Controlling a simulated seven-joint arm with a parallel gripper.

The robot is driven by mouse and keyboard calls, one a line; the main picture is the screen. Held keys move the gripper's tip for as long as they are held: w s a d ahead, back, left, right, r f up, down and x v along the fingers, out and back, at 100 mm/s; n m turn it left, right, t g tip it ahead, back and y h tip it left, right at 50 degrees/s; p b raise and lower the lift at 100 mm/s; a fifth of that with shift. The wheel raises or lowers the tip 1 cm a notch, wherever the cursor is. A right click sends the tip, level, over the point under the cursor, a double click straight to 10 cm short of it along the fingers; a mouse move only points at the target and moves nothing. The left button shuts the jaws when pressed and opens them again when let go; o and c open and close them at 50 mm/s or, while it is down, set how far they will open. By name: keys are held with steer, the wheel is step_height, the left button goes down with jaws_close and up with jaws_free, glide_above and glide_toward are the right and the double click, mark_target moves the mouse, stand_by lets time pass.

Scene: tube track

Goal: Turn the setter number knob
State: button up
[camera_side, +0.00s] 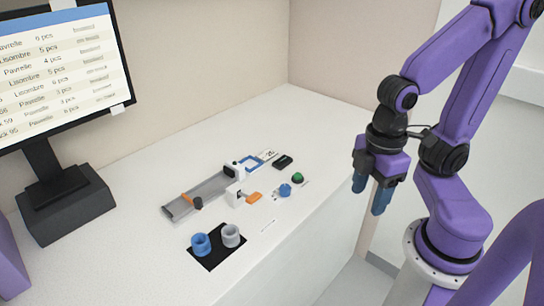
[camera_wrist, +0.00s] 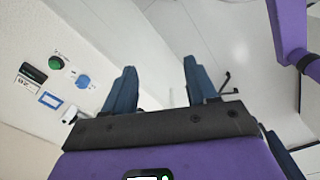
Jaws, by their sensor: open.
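A round blue knob (camera_side: 285,190) sits on the white table near its right edge, with small dark marks beside it. It also shows in the wrist view (camera_wrist: 83,81) at left. A green button (camera_side: 297,178) is just behind it and also shows in the wrist view (camera_wrist: 56,62). Which of these carries the setter's numbers cannot be read. My gripper (camera_side: 370,192) hangs to the right of the table edge, fingers pointing down, apart from the knob. In the wrist view (camera_wrist: 159,66) its two blue fingers are spread with nothing between them.
A grey track (camera_side: 205,190) with white housings lies mid-table. A black display block (camera_side: 283,161) and a blue frame (camera_side: 251,163) are behind. Blue (camera_side: 201,245) and grey (camera_side: 231,235) cups stand in front on a black mat. A monitor (camera_side: 62,68) stands at left.

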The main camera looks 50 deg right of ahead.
steer(key=w+a+r+m, duration=0.1)
steer(key=w+r+m, duration=0.1)
steer(key=w+m, duration=0.95)
steer(key=m, duration=1)
glide_toward(285, 187)
step_height(285, 187, down, 9)
steer(key=shift+w+a+f, duration=0.1)
steer(key=shift+f, duration=0.05)
jaws_close()
